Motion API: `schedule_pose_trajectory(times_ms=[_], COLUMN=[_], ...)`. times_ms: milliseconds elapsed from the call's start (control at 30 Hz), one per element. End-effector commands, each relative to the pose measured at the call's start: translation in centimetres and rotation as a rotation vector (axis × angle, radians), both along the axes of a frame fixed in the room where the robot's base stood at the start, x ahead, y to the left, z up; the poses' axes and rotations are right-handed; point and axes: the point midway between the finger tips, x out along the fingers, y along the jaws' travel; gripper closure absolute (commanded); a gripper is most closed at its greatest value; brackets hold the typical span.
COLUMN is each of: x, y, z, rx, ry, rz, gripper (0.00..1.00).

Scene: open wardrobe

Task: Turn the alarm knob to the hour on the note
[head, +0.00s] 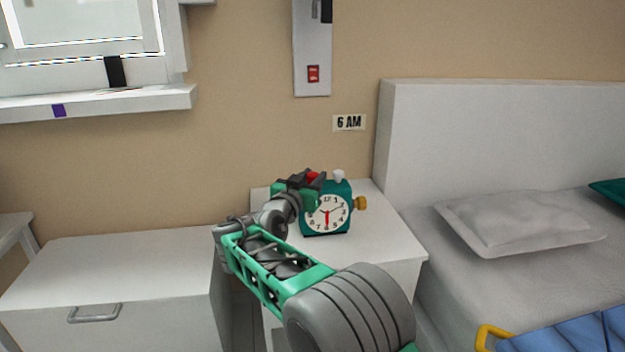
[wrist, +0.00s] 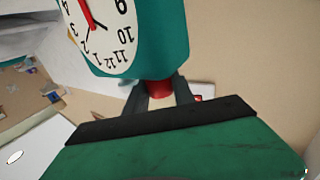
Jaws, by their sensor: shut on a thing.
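The teal alarm clock (head: 340,227) stands upright on the bedside cabinet. Its white dial (head: 316,214) faces me, and its red hand points straight down at 6. My gripper (head: 307,180) is at the clock's upper left, shut on the red knob (head: 313,175). In the wrist view, the red knob (wrist: 158,88) sits between the two fingers of the gripper (wrist: 160,93), close against the teal case (wrist: 155,45). A gold knob (head: 361,203) is on the clock's right side and a white knob (head: 339,176) on top.
The cabinet top (head: 385,235) is clear right of the clock. A bed (head: 500,215) with a pillow (head: 520,222) is at the right. A low white drawer unit (head: 110,265) is at the left. A panel with a red switch (head: 313,74) hangs above.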

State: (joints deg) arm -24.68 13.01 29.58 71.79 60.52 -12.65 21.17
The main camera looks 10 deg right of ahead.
Motion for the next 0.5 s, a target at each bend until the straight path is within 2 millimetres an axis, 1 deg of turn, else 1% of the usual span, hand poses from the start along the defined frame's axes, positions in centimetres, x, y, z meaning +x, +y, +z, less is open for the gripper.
schedule_pose_trajectory(times_ms=[33,233,267,367,500], x=[-0.02,-0.01,-0.01,-0.01,-0.01], y=[-0.1,-0.12,-0.12,-0.11,-0.09], z=[-0.33,-0.36,-0.37,-0.33,-0.22], rx=[-0.001,-0.001,-0.001,-0.001,-0.001], ry=[0.006,0.007,0.007,0.007,0.004], rz=[-0.002,-0.002,-0.002,-0.002,-0.001], gripper=[1.0,1.0,0.69,0.61,0.61])
